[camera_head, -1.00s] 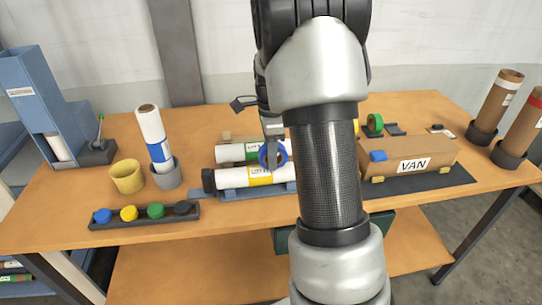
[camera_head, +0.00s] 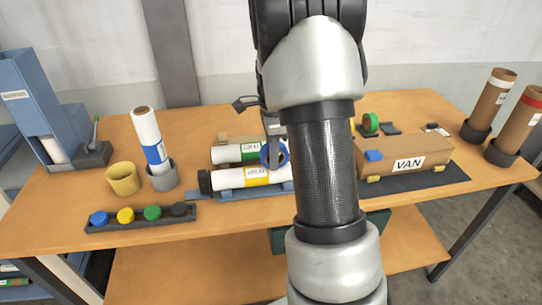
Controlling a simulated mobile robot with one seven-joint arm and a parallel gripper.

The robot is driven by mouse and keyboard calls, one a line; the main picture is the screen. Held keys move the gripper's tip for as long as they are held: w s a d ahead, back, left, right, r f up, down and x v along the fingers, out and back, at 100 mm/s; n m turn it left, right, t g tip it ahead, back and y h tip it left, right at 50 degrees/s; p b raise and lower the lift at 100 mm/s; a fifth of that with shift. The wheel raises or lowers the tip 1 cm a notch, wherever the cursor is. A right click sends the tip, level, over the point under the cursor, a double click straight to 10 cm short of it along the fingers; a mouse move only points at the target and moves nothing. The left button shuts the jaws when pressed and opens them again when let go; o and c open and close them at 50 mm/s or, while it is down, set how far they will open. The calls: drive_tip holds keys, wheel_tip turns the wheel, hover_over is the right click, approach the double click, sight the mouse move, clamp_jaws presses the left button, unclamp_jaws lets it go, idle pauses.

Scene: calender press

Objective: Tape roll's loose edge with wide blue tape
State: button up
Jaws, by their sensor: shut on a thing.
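My gripper (camera_head: 275,145) is shut on a ring of wide blue tape (camera_head: 265,157), in the middle of the table behind my forearm. The tape ring is at the front white roll (camera_head: 230,178), which has a yellow label and a black end and lies on a blue cradle (camera_head: 228,194). I cannot tell whether the tape touches the roll. A second white roll with a green label (camera_head: 228,154) lies just behind. My arm hides the right ends of both rolls, and the loose edge cannot be made out.
A tray of coloured caps (camera_head: 140,218), a yellow cup (camera_head: 123,178) and an upright blue-labelled roll (camera_head: 150,140) stand left. A VAN box (camera_head: 390,160) and a green tape ring (camera_head: 370,123) are right. Brown tubes (camera_head: 490,104) stand far right.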

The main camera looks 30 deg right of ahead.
drive_tip(key=shift+s+d, duration=0.1)
drive_tip(key=shift+d, duration=0.3)
drive_tip(key=shift+d, duration=0.1)
drive_tip(key=shift+s+d+f, duration=0.2)
drive_tip(key=shift+d, duration=0.25)
idle(0.3)
drive_tip(key=shift+s+d, duration=0.1)
drive_tip(key=shift+s+d, duration=0.15)
drive_tip(key=shift+d, duration=0.35)
drive_tip(key=shift+d+r+p, duration=0.1)
drive_tip(key=shift+r+p, duration=0.05)
drive_tip(key=shift+p, duration=0.15)
drive_tip(key=shift+d+r, duration=0.1)
drive_tip(key=shift+d, duration=0.35)
